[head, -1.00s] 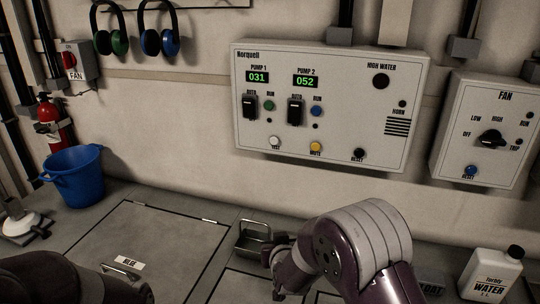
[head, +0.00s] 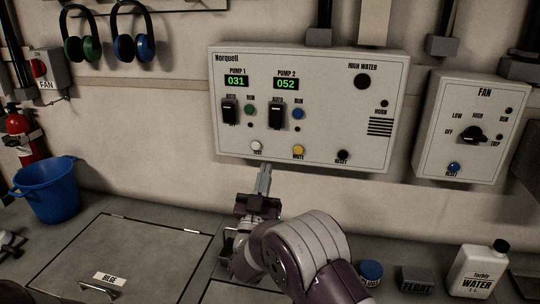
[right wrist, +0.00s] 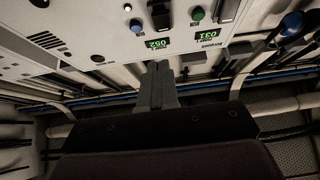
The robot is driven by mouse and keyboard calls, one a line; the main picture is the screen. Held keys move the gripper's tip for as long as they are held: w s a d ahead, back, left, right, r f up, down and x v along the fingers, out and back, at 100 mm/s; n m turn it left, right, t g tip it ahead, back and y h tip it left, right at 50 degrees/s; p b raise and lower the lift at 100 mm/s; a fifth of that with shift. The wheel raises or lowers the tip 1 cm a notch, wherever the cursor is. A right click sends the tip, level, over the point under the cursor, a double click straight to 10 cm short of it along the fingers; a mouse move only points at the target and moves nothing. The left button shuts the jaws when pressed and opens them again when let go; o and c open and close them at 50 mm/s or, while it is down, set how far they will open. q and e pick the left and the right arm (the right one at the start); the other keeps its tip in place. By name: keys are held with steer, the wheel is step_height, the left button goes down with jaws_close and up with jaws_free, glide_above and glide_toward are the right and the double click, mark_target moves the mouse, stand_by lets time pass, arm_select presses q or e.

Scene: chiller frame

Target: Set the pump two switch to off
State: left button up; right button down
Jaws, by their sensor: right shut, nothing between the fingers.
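The pump two switch (head: 276,115) is a black lever under the PUMP 2 display (head: 286,83), which reads 052, on the white Norquell panel (head: 340,120). AUTO is printed above it; its exact lever position is hard to tell. The switch also shows in the right wrist view (right wrist: 160,15), where the panel is upside down. My right gripper (head: 264,167) is shut and empty, pointing up at the panel's lower edge, below the switch and apart from it. Its fingers also show in the right wrist view (right wrist: 158,70). My left gripper is not in view.
The pump one switch (head: 229,111) sits just left, with green (head: 249,110) and blue (head: 298,113) lamps nearby. White, yellow and black buttons line the panel's lower edge. A fan box (head: 470,130) hangs at right. A water jug (head: 478,270) stands on the counter.

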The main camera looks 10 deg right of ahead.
mark_target(278, 123)
steer(key=shift+w+d+f+p+x, duration=0.1)
steer(key=shift+w+f+p+x, duration=0.25)
steer(key=shift+x, duration=1.6)
steer(key=shift+w+d+f+p+x, duration=0.15)
steer(key=shift+f+x, duration=0.3)
steer(key=shift+x, duration=1.5)
steer(key=shift+w+d+f+p+x, duration=0.15)
steer(key=shift+w+f+x, duration=0.2)
steer(key=shift+x, duration=1.65)
steer(key=shift+s+a, duration=0.1)
